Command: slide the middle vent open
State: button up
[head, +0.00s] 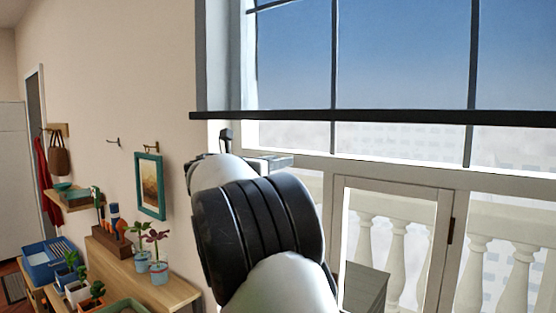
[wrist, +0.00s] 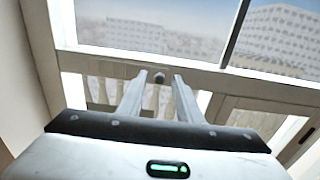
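In the wrist view a small dark round knob (wrist: 159,77) shows between the fingertips of my gripper (wrist: 160,76), by the pale window rail (wrist: 215,83). The two grey fingers are apart, with a gap on each side of the knob. I cannot tell whether the tips reach it or are still short of it. No vent can be clearly told apart from the window frame, so I cannot tell how far the middle one is open. In the head view my arm hides most of my gripper and the knob.
A long black bar (head: 380,117) crosses the window above my arm. A glazed door (head: 448,218) stands below right, with a pale balustrade (head: 500,250) outside. At left are a picture (head: 150,187), a wooden shelf (head: 150,283) with potted plants, and a blue crate (head: 47,262).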

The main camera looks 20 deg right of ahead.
jog(key=shift+w+d, duration=0.15)
jog(key=shift+d, duration=0.15)
grip_shut()
jog(key=shift+s+d, duration=0.45)
jog(key=shift+s, duration=0.2)
grip_release()
jog(key=shift+s, duration=0.1)
jog(key=b+v, duration=0.2)
jog(key=v, duration=1.5)
jog(key=shift+a+b, duration=0.2)
jog(key=shift+b, duration=0.2)
